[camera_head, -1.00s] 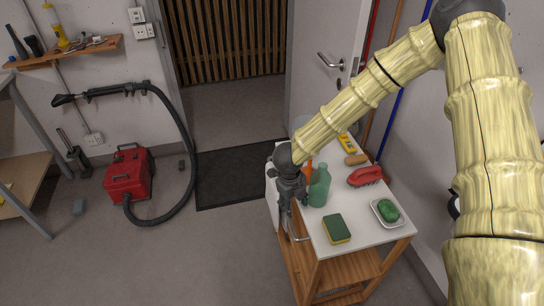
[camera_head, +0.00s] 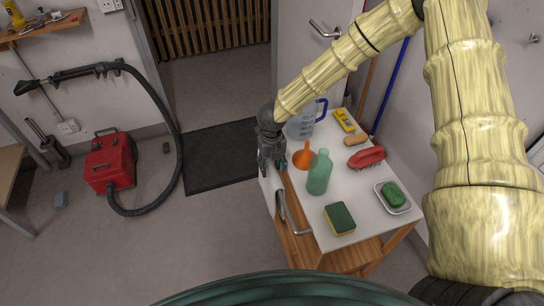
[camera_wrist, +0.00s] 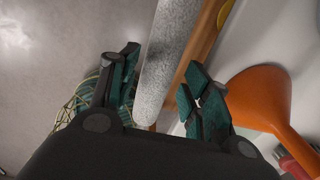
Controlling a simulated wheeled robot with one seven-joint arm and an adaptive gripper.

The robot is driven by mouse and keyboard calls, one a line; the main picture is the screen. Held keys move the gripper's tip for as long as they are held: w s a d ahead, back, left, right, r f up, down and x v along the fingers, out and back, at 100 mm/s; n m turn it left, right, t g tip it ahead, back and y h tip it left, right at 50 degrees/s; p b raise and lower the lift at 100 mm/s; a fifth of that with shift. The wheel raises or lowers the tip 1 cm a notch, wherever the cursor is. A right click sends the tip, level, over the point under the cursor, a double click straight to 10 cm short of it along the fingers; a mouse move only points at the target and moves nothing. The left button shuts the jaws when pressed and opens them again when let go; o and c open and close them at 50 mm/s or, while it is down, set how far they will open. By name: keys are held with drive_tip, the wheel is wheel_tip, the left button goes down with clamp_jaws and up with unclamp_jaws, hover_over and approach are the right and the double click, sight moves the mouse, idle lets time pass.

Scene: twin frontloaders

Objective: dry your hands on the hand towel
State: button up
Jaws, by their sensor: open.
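A pale grey hand towel (camera_wrist: 170,50) runs between the two fingers of my gripper (camera_wrist: 160,68) in the wrist view, with a gap showing on the right side. In the head view, a pale strip of the towel (camera_head: 267,193) hangs at the left side of the white-topped cart, by a metal rail (camera_head: 293,215). My gripper (camera_head: 271,165) points down there, open, just off the cart's left edge. The towel's lower part is hard to make out.
On the cart top (camera_head: 350,215) are a green bottle (camera_head: 319,174), an orange funnel (camera_head: 303,158), a jug (camera_head: 300,125), a sponge (camera_head: 340,218), a red brush (camera_head: 366,157) and a soap dish (camera_head: 393,197).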

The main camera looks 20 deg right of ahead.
sight(271, 166)
drive_tip(key=f, duration=0.1)
drive_tip(key=w+f, duration=0.1)
drive_tip(key=f, duration=0.1)
drive_tip(key=shift+f, duration=0.15)
drive_tip(key=shift+s+f, duration=0.1)
drive_tip(key=shift+f, duration=0.2)
drive_tip(key=shift+s+f, duration=0.15)
drive_tip(key=shift+s, duration=0.2)
drive_tip(key=shift+w+f, duration=0.3)
drive_tip(key=shift+f, duration=0.1)
drive_tip(key=shift+s+r, duration=0.1)
drive_tip(key=c, duration=0.9)
